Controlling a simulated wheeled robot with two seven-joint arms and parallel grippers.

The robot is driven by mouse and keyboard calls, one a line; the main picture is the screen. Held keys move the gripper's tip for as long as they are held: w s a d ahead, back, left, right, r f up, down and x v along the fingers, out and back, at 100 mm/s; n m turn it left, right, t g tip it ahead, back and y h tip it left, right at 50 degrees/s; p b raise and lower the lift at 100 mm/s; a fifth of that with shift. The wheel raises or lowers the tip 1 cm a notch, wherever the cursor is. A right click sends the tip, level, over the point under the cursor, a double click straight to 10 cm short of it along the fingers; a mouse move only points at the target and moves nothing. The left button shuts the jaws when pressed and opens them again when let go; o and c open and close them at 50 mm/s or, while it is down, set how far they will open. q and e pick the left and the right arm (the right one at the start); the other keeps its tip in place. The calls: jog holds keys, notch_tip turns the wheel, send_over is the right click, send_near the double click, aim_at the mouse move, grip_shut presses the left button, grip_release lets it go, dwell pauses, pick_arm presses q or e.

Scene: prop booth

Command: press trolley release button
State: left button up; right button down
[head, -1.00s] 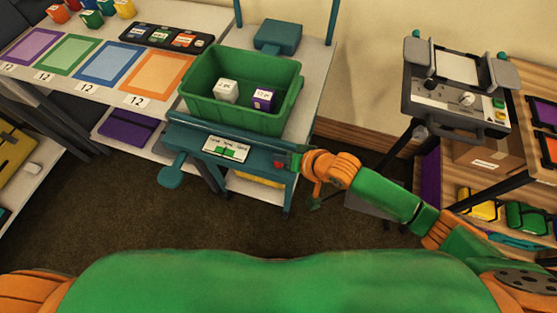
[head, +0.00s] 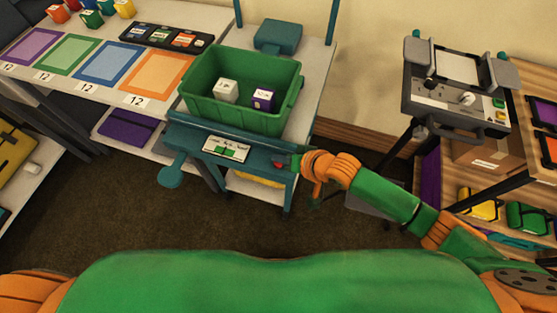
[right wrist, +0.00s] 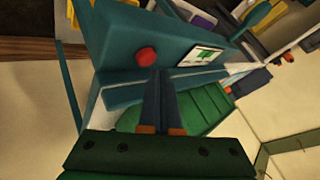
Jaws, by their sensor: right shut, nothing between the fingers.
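The round red button (head: 279,165) sits at the right end of the teal trolley's front panel (head: 262,160). In the right wrist view the red button (right wrist: 146,57) stands out just beyond my fingertips, slightly left of them. My right gripper (head: 296,161) is close to the button's right side in the head view. In the right wrist view its fingers (right wrist: 157,74) are together with nothing between them. I cannot tell whether they touch the panel; the button itself looks uncovered. My left gripper is not in view.
A green bin (head: 235,122) holding a white and a purple box rests on the trolley. A teal paddle (head: 170,177) juts from the trolley's left side. A table with coloured mats stands left. A grey machine (head: 458,105) and wooden shelves stand right. The floor in front is clear.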

aim_at(281, 166)
jog(key=shift+f, duration=0.25)
jog(key=shift+f+b, duration=0.3)
jog(key=shift+f, duration=0.2)
dwell(0.5)
jog(key=shift+r, duration=0.1)
jog(key=shift+r+p, duration=0.8)
jog(key=shift+p, duration=0.3)
notch_tip(281, 166, up, 5)
jog(key=p, duration=0.5)
jog(key=shift+r+p, duration=0.15)
jog(key=shift+p, duration=0.25)
